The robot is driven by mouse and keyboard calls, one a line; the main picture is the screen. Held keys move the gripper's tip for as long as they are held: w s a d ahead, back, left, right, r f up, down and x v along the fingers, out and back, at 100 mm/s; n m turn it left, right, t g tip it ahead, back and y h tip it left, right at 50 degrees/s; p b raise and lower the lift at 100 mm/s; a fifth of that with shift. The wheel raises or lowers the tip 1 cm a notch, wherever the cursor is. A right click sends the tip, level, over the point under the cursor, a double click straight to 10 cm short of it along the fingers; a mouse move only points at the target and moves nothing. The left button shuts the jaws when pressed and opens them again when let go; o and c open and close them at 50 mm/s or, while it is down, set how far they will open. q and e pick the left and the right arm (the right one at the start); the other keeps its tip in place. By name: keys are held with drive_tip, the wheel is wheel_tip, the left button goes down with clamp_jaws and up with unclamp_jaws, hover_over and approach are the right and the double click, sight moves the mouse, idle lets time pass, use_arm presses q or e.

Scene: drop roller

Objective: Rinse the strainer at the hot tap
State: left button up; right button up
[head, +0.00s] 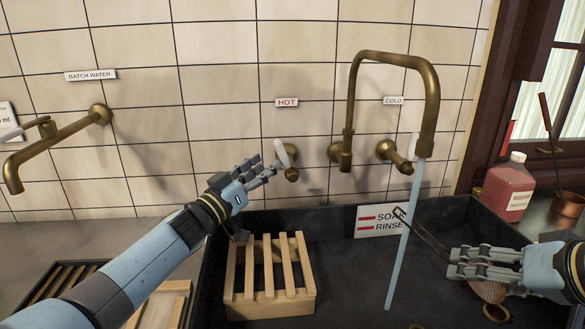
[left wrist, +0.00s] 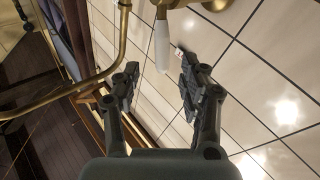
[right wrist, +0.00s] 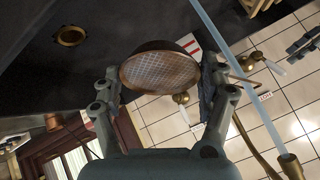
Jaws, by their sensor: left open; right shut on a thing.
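My right gripper (head: 456,263) is shut on the strainer (right wrist: 160,70), a round copper-rimmed mesh bowl. In the head view the strainer (head: 489,291) shows partly below my fingers, at the right of the sink. A pale blue water stream (head: 404,228) falls from the brass spout (head: 427,130) into the sink, left of the strainer and apart from it. My left gripper (head: 272,168) is open at the hot tap (head: 291,174), beside its white handle (head: 282,152). In the left wrist view the handle (left wrist: 162,45) shows beyond and between my open fingers. Contact cannot be told.
The cold tap (head: 393,153) is right of the spout's base. A wooden rack (head: 270,295) stands in the dark sink (head: 345,290). A soap-and-rinse sign (head: 378,221) is on its back wall. A red bottle (head: 507,187) stands right; the batch water spout (head: 50,140) is left.

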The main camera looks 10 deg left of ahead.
use_arm(q)
drive_tip(key=c, duration=0.3)
drive_tip(key=r+n, duration=0.1)
drive_tip(key=a+r+n+t+y, duration=0.1)
drive_tip(key=n, duration=0.1)
drive_tip(key=w+a+r+n+y, duration=0.1)
drive_tip(key=n, duration=0.1)
drive_tip(key=c, duration=0.5)
drive_tip(key=n+y, duration=0.1)
drive_tip(key=n, duration=0.2)
drive_tip(key=s+a+r+n+t+y, duration=0.1)
drive_tip(key=n, duration=0.2)
drive_tip(key=n+y, duration=0.2)
drive_tip(key=shift+s+a+r+n+t, duration=0.2)
drive_tip(key=shift+s+n+t, duration=0.1)
drive_tip(key=shift+s+n, duration=0.1)
clamp_jaws()
drive_tip(key=s+d+f+n+g+y, duration=0.25)
drive_tip(key=s+f+n, duration=0.35)
drive_tip(key=s+n, duration=0.4)
drive_tip(key=w+r+n, duration=0.1)
drive_tip(key=w+r, duration=0.1)
drive_tip(key=w, duration=1.1)
drive_tip(key=shift+w+d+y, duration=0.25)
drive_tip(key=shift+d+y, duration=0.1)
drive_tip(key=shift+d, duration=0.1)
drive_tip(key=shift+t, duration=0.25)
